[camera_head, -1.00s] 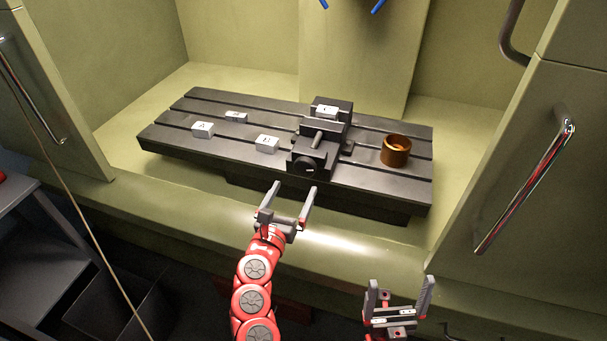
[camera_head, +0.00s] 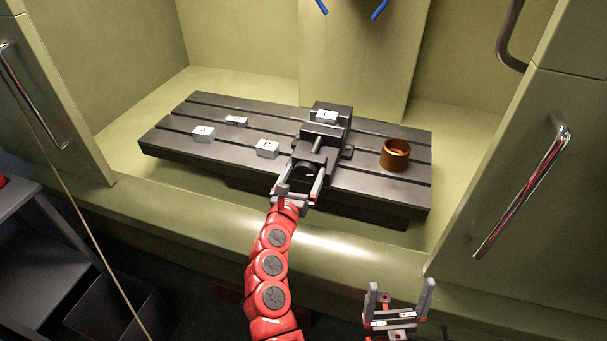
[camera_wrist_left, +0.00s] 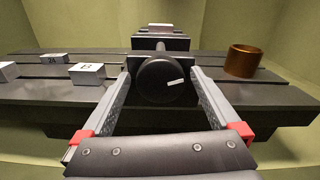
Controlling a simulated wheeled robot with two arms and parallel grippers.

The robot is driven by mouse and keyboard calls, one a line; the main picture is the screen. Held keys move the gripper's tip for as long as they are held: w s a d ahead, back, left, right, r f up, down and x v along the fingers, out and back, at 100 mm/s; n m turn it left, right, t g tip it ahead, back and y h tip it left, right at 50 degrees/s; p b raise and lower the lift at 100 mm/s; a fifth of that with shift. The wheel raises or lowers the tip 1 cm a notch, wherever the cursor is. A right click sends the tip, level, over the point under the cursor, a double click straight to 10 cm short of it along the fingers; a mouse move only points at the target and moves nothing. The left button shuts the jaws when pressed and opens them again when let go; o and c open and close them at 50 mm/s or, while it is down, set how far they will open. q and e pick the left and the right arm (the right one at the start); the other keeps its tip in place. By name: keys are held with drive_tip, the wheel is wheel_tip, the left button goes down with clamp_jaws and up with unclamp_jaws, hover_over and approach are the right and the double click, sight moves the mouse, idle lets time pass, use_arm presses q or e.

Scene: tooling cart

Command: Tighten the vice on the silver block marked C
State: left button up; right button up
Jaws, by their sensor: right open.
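The silver block marked C (camera_head: 325,117) sits in the jaws of the black vice (camera_head: 318,140), on the slotted table. The vice's round black knob (camera_wrist_left: 160,82) with a white mark faces me in the left wrist view. My left gripper (camera_head: 301,180) is in front of the vice. In the left wrist view its two fingers (camera_wrist_left: 162,76) stand either side of the knob, apart, with a narrow gap on the left; contact on the right is unclear. My right gripper (camera_head: 398,300) is open and empty at the lower right, away from the table.
Blocks A (camera_head: 204,134) and B (camera_head: 268,148) and another block (camera_head: 237,121) lie on the black slotted table (camera_head: 170,143) left of the vice. A copper-coloured cup (camera_head: 395,155) stands right of it. Open machine doors with handles (camera_head: 520,195) flank both sides.

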use_arm(q)
drive_tip(key=c, duration=1.2)
drive_tip(key=shift+m, duration=0.3)
